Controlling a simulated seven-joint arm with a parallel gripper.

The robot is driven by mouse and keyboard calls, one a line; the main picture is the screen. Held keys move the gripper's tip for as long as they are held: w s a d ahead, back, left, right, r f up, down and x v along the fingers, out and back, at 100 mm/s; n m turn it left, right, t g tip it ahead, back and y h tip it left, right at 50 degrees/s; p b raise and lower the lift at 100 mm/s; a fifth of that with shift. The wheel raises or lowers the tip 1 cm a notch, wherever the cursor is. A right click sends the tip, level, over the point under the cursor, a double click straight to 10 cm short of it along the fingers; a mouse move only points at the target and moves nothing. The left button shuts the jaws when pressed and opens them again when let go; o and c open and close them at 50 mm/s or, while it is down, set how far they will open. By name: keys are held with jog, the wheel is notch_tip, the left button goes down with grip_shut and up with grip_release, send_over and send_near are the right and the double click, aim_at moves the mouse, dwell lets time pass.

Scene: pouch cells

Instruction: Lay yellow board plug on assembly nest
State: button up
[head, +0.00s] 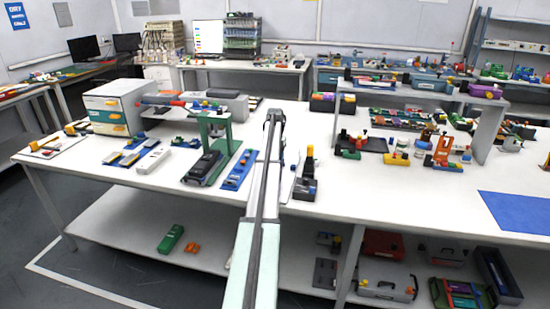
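My arm reaches from the bottom middle over the white workbench (150,190). My gripper (275,117) is at its far end, small and mostly hidden by the arm, so its fingers and anything in them cannot be made out. Several small yellow parts are on the bench. I cannot tell which yellow part is the board plug. The assembly nest cannot be picked out for sure either; a blue strip with small parts (239,170) lies just left of the arm.
A green press-like stand (216,130) with a black device (203,167) stands left of the arm. A white cabinet (115,107) is further left. A grey shelf frame (488,130) rises at right above several coloured parts. A blue mat (515,212) lies bare at far right.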

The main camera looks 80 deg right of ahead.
jog(key=shift+c, duration=0.5)
grip_shut()
jog(key=shift+r, duration=0.15)
jog(key=shift+r, duration=2.8)
jog(key=shift+s, duration=0.2)
jog(key=shift+s+d, duration=0.1)
jog(key=shift+s, duration=3.9)
